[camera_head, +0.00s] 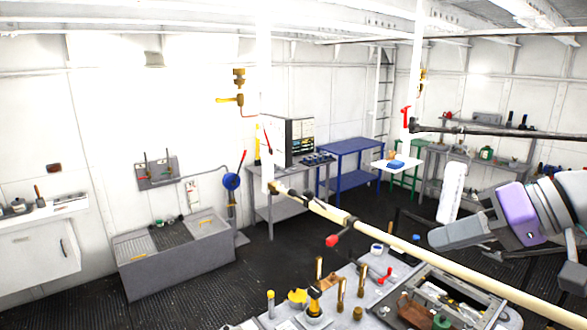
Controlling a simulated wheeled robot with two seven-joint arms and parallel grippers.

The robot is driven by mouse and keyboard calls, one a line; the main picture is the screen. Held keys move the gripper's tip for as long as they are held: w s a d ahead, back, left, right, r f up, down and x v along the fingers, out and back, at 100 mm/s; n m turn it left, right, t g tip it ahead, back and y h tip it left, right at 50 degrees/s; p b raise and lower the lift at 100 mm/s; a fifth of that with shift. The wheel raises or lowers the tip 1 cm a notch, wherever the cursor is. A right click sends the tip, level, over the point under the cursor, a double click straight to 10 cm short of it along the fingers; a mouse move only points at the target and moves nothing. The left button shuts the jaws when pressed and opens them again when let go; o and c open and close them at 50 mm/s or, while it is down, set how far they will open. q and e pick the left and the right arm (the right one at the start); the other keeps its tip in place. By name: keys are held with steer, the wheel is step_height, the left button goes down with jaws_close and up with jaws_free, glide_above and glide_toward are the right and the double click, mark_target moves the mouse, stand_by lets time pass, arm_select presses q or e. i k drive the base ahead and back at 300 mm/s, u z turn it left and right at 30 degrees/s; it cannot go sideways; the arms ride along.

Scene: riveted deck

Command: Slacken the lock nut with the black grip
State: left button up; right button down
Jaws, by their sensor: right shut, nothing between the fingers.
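A dark, slim arm (500,131) runs from the right to the white post at upper right. At its post end is a small black part (414,126), with a red handle (406,113) above it. I cannot tell whether the black part is the lock nut's grip. A long cream pole (430,262) slopes down to the right from the nearer post. My right gripper (434,239) is shut and empty, behind and above the cream pole, apart from the black part. My left gripper is out of view.
A workbench (345,318) below the pole holds several brass pieces (341,294), a red lever (385,276) and a grey tray (462,283). A white rounded object (452,192) stands upright by my right gripper. A grey sink unit (178,260) and clear dark floor lie to the left.

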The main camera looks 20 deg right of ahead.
mark_target(291, 192)
steer(key=i, duration=1.25)
